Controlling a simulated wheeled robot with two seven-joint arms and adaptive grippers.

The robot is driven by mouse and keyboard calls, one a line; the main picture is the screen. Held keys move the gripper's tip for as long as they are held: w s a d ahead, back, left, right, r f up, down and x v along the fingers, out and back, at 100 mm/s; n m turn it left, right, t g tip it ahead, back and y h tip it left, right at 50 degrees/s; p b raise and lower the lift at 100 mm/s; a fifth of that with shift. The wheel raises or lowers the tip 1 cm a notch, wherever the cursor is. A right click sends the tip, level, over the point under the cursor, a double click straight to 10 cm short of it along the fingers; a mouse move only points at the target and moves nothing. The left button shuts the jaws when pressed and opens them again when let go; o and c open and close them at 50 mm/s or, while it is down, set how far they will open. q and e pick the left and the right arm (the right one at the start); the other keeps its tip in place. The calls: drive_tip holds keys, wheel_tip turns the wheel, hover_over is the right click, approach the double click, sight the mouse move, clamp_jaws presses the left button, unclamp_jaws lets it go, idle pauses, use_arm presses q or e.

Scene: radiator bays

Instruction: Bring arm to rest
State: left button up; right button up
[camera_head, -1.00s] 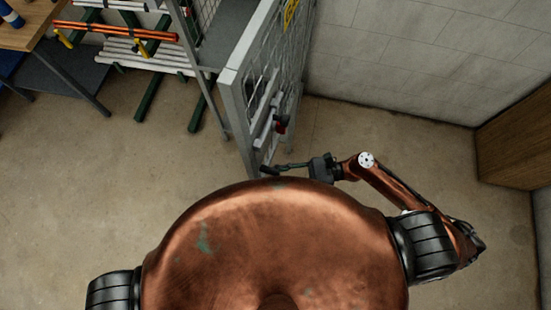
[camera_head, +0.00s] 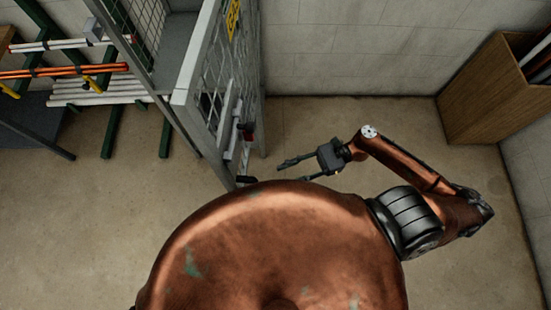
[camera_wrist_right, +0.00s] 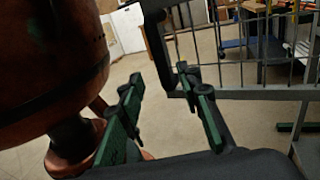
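My right arm (camera_head: 405,165) is copper-coloured and bent, out to the right of my body in the head view. Its gripper (camera_head: 294,172) points left toward the mesh gate (camera_head: 215,90), with floor showing between them. The two fingers are spread and nothing is between them. In the right wrist view the same gripper (camera_wrist_right: 160,88) shows its green-padded fingers apart, with bare floor between them. My left arm and gripper are not in view.
A rack with orange pipes (camera_head: 55,72) and white pipes stands at the left. A wooden bin (camera_head: 492,95) stands in the right corner. The floor (camera_head: 330,115) behind my gripper is clear.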

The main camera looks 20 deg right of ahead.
drive_tip(key=shift+d, duration=0.3)
idle(0.4)
